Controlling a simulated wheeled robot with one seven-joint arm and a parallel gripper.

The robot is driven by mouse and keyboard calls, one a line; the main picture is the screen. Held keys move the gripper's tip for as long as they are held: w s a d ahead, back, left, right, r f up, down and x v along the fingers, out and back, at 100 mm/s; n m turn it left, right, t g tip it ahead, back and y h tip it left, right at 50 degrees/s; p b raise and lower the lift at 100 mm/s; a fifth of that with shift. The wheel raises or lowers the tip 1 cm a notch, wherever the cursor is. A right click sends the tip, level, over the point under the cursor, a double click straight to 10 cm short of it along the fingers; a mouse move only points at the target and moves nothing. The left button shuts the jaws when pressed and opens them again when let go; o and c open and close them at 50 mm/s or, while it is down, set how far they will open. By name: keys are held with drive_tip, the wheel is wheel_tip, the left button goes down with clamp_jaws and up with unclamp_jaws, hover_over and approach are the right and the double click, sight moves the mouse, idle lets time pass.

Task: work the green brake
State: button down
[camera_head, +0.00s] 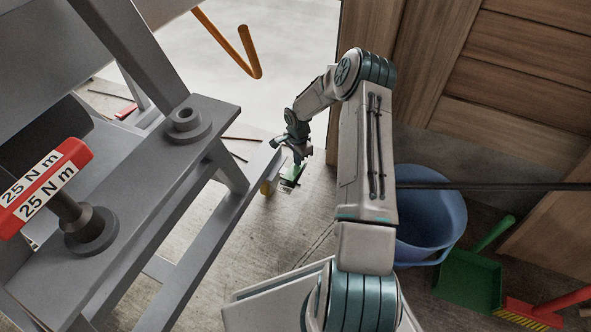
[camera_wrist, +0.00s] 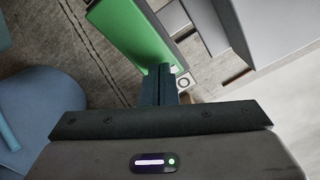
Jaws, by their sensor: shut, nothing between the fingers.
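The green brake (camera_wrist: 130,30) shows in the wrist view as a flat green plate with dark edges, running from the top toward my fingertips. In the head view it is a small green piece (camera_head: 291,174) low beside the grey frame, partly hidden by my gripper. My gripper (camera_head: 299,158) is just above it, pointing down. In the wrist view my gripper (camera_wrist: 165,72) has its fingers together with nothing between them, at the near end of the green plate. I cannot tell whether they touch it.
A grey metal frame (camera_head: 150,170) with a red-ended "25 N m" handle (camera_head: 45,185) stands at left. An orange bent bar (camera_head: 235,45) is at the top. A blue bucket (camera_head: 430,210), a green dustpan (camera_head: 470,278) and wooden crates (camera_head: 520,95) stand at right. Bare floor (camera_head: 260,240) shows between.

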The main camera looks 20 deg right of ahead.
wheel_tip(320, 180, up, 7)
drive_tip(key=p, duration=0.4)
idle(0.4)
idle(0.4)
drive_tip(key=s+a+r+n+h+p, duration=0.1)
drive_tip(key=s+a+r+n+p, duration=0.15)
drive_tip(key=r+p, duration=0.75)
drive_tip(key=s+a+r+n+t+p, duration=0.15)
drive_tip(key=s+r, duration=0.25)
drive_tip(key=r, duration=1.4)
drive_tip(key=s+a+r+n+g+h+p, duration=0.1)
drive_tip(key=s+a+r+n+p, duration=0.15)
drive_tip(key=r+p, duration=0.7)
drive_tip(key=s+a+r+n+p, duration=0.2)
drive_tip(key=s+r+p, duration=0.3)
drive_tip(key=r, duration=0.5)
drive_tip(key=s+a+r+n+t+y+p, duration=0.1)
drive_tip(key=s+r+n+p, duration=0.2)
drive_tip(key=s+r, duration=0.7)
drive_tip(key=s+a+r+n+t+y+p, duration=0.1)
drive_tip(key=s+r+p, duration=0.5)
drive_tip(key=r, duration=0.6)
drive_tip(key=shift+s+a+r+n+p, duration=0.3)
drive_tip(key=shift+s+a+n, duration=0.45)
drive_tip(key=shift+n, duration=0.4)
drive_tip(key=shift+w+a, duration=0.1)
drive_tip(key=shift+a, duration=0.1)
